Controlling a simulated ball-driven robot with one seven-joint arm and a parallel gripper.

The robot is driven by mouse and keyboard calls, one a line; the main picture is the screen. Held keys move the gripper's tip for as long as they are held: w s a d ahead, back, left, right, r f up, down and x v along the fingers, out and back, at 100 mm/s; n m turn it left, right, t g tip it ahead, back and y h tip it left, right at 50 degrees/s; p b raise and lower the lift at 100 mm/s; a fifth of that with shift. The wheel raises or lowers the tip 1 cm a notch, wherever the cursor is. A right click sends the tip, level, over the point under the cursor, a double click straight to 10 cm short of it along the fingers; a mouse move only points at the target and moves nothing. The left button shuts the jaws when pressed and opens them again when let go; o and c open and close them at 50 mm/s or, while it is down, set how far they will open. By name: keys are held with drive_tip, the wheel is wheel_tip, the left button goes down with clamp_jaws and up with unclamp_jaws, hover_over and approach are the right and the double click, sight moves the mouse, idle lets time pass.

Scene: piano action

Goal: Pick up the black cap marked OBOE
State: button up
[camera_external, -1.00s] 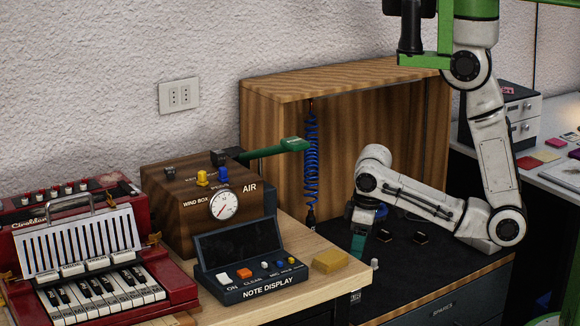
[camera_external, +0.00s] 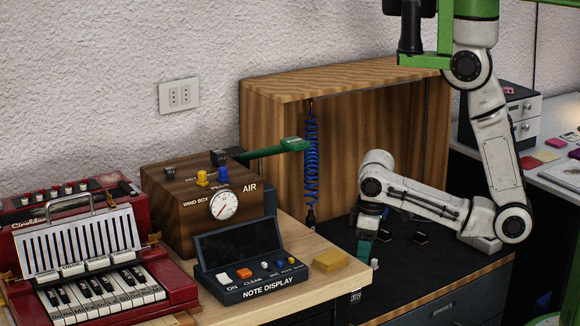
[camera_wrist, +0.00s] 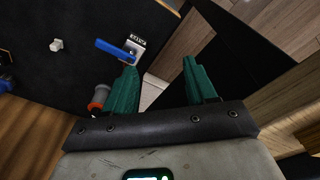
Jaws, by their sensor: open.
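No lettering that I can read as OBOE on a black cap shows in either view. A small dark piece (camera_external: 420,238) lies on the black surface just right of my gripper in the external view; its marking is too small to read. My gripper (camera_external: 365,246) has green fingers pointing down, low over the front part of that surface. In the wrist view my gripper (camera_wrist: 160,65) is open, its fingers spread, with nothing between them.
A wooden box (camera_external: 340,78) and blue coil (camera_external: 311,170) stand behind. A yellow block (camera_external: 330,261) lies left.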

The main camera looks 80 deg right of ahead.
drive_tip(key=shift+o, duration=1.3)
